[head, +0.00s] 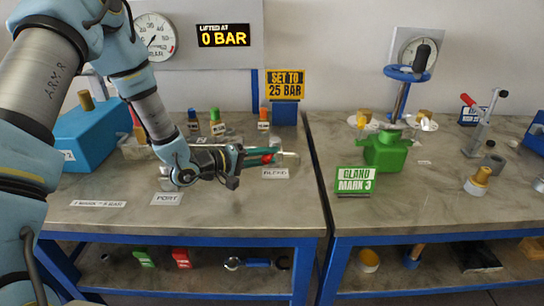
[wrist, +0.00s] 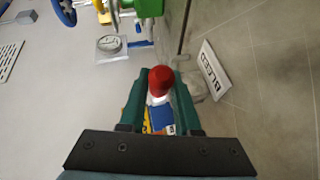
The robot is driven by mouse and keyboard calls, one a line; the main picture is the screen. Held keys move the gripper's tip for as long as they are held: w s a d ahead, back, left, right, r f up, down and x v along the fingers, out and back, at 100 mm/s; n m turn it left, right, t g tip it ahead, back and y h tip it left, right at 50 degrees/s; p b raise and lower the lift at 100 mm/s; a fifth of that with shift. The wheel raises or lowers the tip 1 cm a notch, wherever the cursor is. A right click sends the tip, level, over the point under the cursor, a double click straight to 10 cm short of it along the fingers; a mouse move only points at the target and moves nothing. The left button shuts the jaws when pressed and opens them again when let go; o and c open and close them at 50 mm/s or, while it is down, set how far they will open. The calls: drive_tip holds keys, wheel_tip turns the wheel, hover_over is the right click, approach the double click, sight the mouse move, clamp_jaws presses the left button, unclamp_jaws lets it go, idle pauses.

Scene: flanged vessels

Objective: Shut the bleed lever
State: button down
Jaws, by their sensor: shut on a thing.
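The bleed lever shows in the wrist view as a red rounded grip (wrist: 160,79) between the two green fingers. My gripper (wrist: 160,95) is shut on it. In the head view my gripper (head: 268,156) reaches right, low over the left bench, with a bit of red at its fingertips. A pale metal part, seemingly the bleed fitting (head: 290,158), is just beyond the tips. The BLEED label (head: 275,173) lies in front; it also shows in the wrist view (wrist: 211,70). The lever's pivot and its exact angle are mostly hidden by my fingers.
The left bench (head: 230,212) is clear in front. Small valves with green, blue and orange tops (head: 215,115) stand behind my gripper. A green gland vessel (head: 387,150) and its sign (head: 355,181) stand across the gap. A display (head: 223,35) reads 0 BAR.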

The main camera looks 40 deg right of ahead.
drive_tip(key=shift+w+a+m+g+y+p, duration=0.25)
drive_tip(key=shift+w+m+g, duration=0.15)
drive_tip(key=shift+m+g, duration=0.35)
drive_tip(key=shift+w+a+m+g+y+p, duration=0.2)
drive_tip(key=shift+w+m+g, duration=0.25)
drive_tip(key=shift+g, duration=0.5)
drive_tip(key=c, duration=0.6)
unclamp_jaws()
drive_tip(key=shift+d, duration=0.1)
drive_tip(key=b+v, duration=0.3)
drive_tip(key=v, duration=0.7)
drive_tip(key=shift+w+a+r, duration=0.1)
drive_tip(key=shift+w+a, duration=0.05)
drive_tip(key=shift+a, duration=0.2)
drive_tip(key=shift+c, duration=0.4)
